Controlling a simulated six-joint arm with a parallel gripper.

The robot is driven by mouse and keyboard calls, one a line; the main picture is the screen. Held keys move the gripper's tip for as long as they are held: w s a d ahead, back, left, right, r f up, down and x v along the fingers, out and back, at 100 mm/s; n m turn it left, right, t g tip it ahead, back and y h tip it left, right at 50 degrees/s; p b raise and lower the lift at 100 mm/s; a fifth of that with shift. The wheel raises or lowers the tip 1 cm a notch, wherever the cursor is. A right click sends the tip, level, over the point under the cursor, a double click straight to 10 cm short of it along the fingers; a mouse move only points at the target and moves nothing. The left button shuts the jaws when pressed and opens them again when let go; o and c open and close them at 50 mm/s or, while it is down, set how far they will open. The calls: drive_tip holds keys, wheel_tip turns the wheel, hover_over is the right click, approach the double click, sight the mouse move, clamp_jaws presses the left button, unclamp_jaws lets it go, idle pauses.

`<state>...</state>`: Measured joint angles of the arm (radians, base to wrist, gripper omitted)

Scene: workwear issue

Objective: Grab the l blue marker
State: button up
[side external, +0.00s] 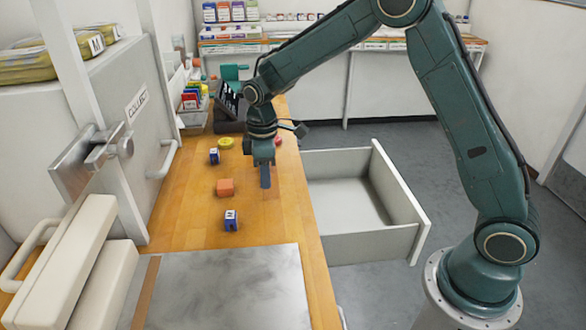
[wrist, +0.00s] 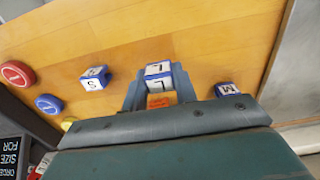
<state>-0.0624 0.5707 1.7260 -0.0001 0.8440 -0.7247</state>
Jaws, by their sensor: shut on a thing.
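The blue marker (wrist: 158,70) is a small blue and white cube with the letter L on two visible faces. In the wrist view it sits between the two fingers of my gripper (wrist: 157,84), which are shut on it. In the side view my gripper (side external: 265,178) points down over the wooden bench, and I cannot make out the marker there.
In the wrist view a blue S cube (wrist: 95,77) lies to the left and an M cube (wrist: 228,90) to the right. Red (wrist: 17,73) and blue (wrist: 48,104) discs lie far left. An open drawer (side external: 345,200) juts out right of the bench (side external: 180,215). A grey slab (side external: 235,285) is at the front.

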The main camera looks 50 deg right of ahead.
wheel_tip(320, 180, up, 17)
idle(0.4)
drive_tip(key=shift+f, duration=0.15)
idle(0.4)
